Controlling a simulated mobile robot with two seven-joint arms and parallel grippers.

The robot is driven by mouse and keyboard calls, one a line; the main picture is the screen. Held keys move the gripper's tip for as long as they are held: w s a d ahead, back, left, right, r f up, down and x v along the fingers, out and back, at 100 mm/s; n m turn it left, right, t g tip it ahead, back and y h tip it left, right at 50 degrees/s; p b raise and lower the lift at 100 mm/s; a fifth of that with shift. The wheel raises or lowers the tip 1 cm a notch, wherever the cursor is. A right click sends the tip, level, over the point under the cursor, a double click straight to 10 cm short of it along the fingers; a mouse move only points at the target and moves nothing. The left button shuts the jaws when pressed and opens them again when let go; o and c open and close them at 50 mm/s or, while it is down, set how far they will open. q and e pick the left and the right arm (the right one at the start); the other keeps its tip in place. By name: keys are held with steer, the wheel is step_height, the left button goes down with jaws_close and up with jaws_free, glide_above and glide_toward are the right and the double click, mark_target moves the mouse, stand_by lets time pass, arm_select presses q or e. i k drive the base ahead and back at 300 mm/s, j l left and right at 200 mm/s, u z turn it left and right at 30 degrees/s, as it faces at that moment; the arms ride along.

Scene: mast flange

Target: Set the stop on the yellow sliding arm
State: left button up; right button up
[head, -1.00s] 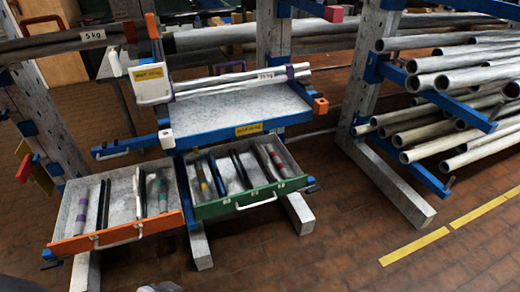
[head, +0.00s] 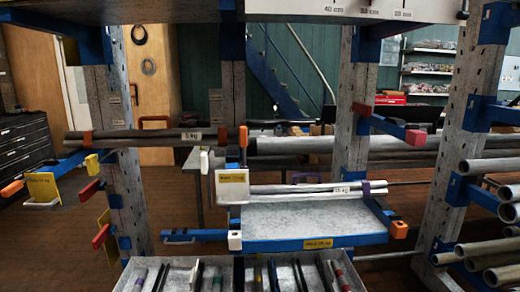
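A yellow end block (head: 92,163) shows at the left, close to the left upright; its arm is mostly hidden. A yellow plate with a label and a pale handle (head: 42,188) hangs at the far left beside an orange-tipped blue arm (head: 12,189). Another yellow plate (head: 105,220) is lower, by the left upright, behind a red end block (head: 101,236). I cannot tell which of these belongs to the yellow sliding arm, and no stop on it can be made out. Neither of my grippers is in view.
Dark tubes marked 5 kg (head: 150,138) rest across the left arms. A grey tray (head: 310,220) with pale tubes stands at centre. Open drawers (head: 175,265) below hold rods. Pipe ends (head: 485,255) stick out at right. A shelf (head: 120,12) with a centimetre scale crosses the top.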

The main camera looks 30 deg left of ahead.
mark_target(15, 186)
steer(key=u, duration=2.1)
steer(key=i+l+u, duration=0.25)
steer(key=i+u, duration=0.3)
steer(key=i+l, duration=0.2)
